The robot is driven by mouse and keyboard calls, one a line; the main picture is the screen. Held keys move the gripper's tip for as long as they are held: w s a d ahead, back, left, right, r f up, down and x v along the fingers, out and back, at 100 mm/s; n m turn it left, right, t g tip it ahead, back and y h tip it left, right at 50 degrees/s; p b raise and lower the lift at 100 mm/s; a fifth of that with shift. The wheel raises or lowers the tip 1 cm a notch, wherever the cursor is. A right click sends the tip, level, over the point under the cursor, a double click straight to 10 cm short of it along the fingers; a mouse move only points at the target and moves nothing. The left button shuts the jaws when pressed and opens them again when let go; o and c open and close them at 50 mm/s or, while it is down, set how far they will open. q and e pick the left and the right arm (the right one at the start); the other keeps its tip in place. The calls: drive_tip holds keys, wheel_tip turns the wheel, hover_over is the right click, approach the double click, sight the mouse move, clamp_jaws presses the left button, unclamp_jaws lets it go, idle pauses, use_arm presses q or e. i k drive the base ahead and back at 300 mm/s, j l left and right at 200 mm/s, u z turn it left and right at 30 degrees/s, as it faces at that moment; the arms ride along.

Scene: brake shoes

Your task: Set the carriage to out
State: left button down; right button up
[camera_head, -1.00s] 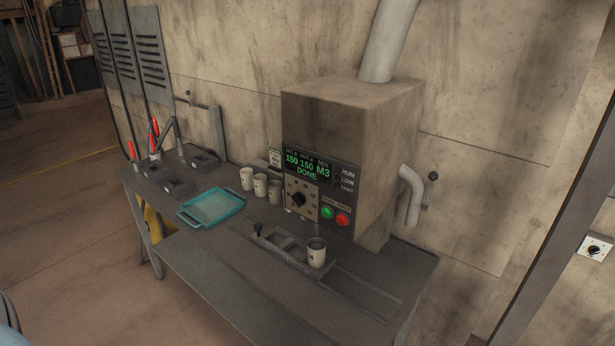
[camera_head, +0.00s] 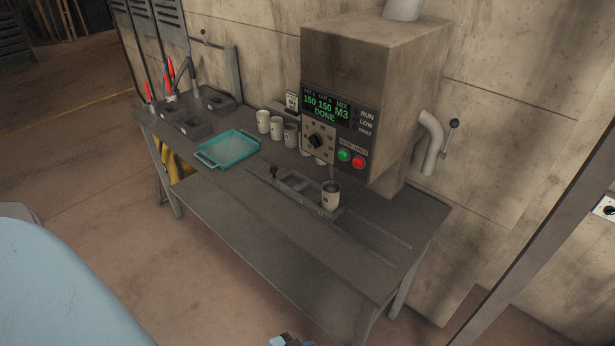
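The carriage (camera_head: 300,195) is a grey, compartmented tray on the bench in front of the machine. A small dark knob (camera_head: 272,171) stands at its left end, and rails run out past its right end. A pale cup (camera_head: 331,196) with dark content stands upright at the carriage's right end; the other compartments look empty. The machine (camera_head: 365,90) above has a display (camera_head: 325,106) reading 150, 150, M3 and DONE. Neither of my grippers' fingers shows. A small piece of my own hardware, cut off at the bottom edge, does not show its fingers.
A teal tray (camera_head: 204,160) lies on the bench (camera_head: 240,196), left of the carriage. Several cups (camera_head: 276,129) stand behind it. Dark blocks and red-handled tools (camera_head: 170,80) occupy the far left end. The bench front is clear. A pipe and lever (camera_head: 432,140) are at right.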

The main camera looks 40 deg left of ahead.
sight(306, 191)
drive_tip(key=i+j, duration=0.1)
drive_tip(key=j, duration=0.3)
drive_tip(key=i+j, duration=0.15)
drive_tip(key=j, duration=0.25)
drive_tip(key=i+j, duration=0.1)
drive_tip(key=j, duration=0.3)
drive_tip(key=i+j, duration=0.15)
drive_tip(key=j, duration=0.25)
